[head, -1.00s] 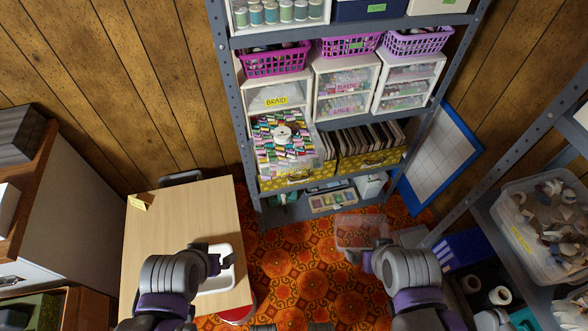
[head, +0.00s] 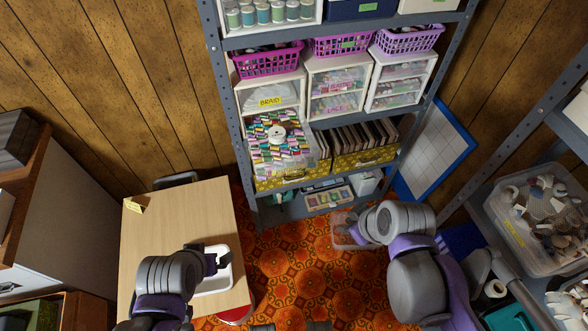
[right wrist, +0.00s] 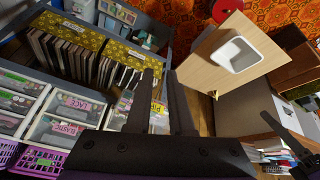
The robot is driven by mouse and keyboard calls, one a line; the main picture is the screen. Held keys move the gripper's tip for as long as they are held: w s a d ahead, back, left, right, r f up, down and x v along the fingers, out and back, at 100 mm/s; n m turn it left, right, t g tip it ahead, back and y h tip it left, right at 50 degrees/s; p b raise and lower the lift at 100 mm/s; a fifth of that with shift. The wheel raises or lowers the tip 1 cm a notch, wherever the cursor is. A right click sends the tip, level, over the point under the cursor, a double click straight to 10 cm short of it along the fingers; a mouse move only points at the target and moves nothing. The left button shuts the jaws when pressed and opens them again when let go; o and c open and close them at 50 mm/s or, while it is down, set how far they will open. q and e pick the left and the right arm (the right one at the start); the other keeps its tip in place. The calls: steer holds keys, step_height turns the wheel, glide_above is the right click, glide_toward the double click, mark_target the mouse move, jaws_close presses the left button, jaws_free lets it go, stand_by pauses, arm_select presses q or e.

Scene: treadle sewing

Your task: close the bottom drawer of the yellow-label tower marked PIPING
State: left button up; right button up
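The yellow-label tower (head: 239,101) stands at the left of the shelf, with BRAID on an upper drawer. Its bottom drawer (head: 279,143) is pulled out, full of colourful pieces with a white roll on top; its PIPING label is not readable in the head view. In the right wrist view a yellow label (right wrist: 157,108), partly hidden, shows "PIP" between my fingers. My right gripper (right wrist: 160,73) has its fingers parted, with nothing between them; in the head view it is right of and below the drawer, apart from it. My left gripper (head: 218,261) is over the white tray; its fingers are unclear.
Pink-label drawer towers (head: 338,90) stand to the right of the yellow-label one. The table (head: 180,215) with the white tray (head: 215,284) is at left. A clear bin of rolls (head: 509,235) is at right. Patterned carpet lies between.

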steer(key=w+a+r+n+y, duration=0.1)
steer(key=w+n, duration=0.2)
steer(key=n, duration=0.1)
steer(key=w+a+r+n+y, duration=0.1)
steer(key=w+a+r+n, duration=0.1)
steer(key=w+n, duration=0.1)
steer(key=w+a+r+n+y, duration=0.1)
steer(key=w+a+r+n, duration=0.1)
steer(key=n, duration=0.3)
steer(key=shift+w+a+y+p, duration=0.15)
steer(key=shift+w+p, duration=0.05)
steer(key=shift+w, duration=0.2)
steer(key=shift+w+a+y+p, duration=0.1)
steer(key=shift+w+y+p, duration=0.1)
steer(key=shift+w, duration=0.2)
jaws_close()
steer(key=w+a+f+b, duration=0.1)
steer(key=w+a+f, duration=0.4)
steer(key=w+f, duration=0.2)
steer(key=shift+w+a+f, duration=0.25)
steer(key=shift+w+f, duration=0.05)
steer(key=shift+f, duration=0.1)
